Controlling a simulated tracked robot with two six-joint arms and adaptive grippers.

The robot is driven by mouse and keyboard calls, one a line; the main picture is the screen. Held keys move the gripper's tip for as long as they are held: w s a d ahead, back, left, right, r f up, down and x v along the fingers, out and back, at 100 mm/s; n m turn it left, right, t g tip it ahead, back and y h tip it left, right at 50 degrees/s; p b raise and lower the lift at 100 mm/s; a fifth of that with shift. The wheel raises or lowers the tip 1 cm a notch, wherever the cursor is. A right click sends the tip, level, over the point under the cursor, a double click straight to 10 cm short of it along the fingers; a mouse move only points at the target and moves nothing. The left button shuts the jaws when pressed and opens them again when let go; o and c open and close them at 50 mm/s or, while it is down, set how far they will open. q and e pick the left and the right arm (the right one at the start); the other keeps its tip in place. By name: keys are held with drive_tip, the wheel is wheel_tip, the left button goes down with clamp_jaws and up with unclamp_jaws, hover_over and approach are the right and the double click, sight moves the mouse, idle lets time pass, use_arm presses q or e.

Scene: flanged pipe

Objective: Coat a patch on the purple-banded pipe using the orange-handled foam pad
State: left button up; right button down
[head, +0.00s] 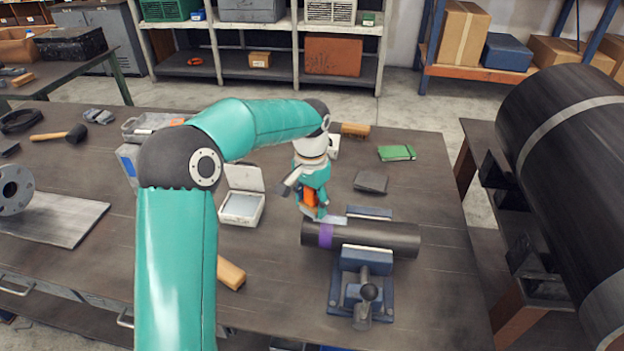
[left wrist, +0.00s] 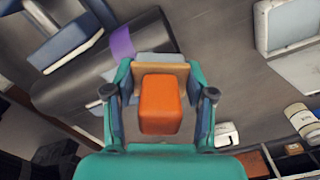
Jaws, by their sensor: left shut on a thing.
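The dark pipe (head: 385,238) lies level in a blue vise (head: 362,285), with a purple band (head: 326,236) near its left end. My left gripper (head: 312,204) is above the banded end, shut on the orange handle (head: 310,195) of the foam pad. In the left wrist view the orange handle (left wrist: 160,104) sits between both fingers of the left gripper (left wrist: 159,108). The purple band (left wrist: 122,43) shows just beyond. A pale grey piece (head: 332,219) shows between the pad and pipe; I cannot tell whether the pad touches the pipe. My right gripper is out of view.
An open white tray (head: 241,207) stands left of the pipe. A large dark cylinder (head: 570,150) stands right of the table. The table's right front is clear.

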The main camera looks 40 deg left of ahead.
use_arm(q)
drive_tip(key=shift+w+d+r+p, duration=0.15)
drive_tip(key=shift+r+p, duration=0.45)
drive_tip(key=shift+r, duration=0.35)
wheel_tip(320, 180, up, 2)
drive_tip(key=shift+r+p, duration=0.15)
drive_tip(key=shift+p, duration=0.75)
drive_tip(key=shift+r+p, duration=0.3)
drive_tip(key=shift+r, duration=0.65)
drive_tip(key=shift+w+d, duration=0.1)
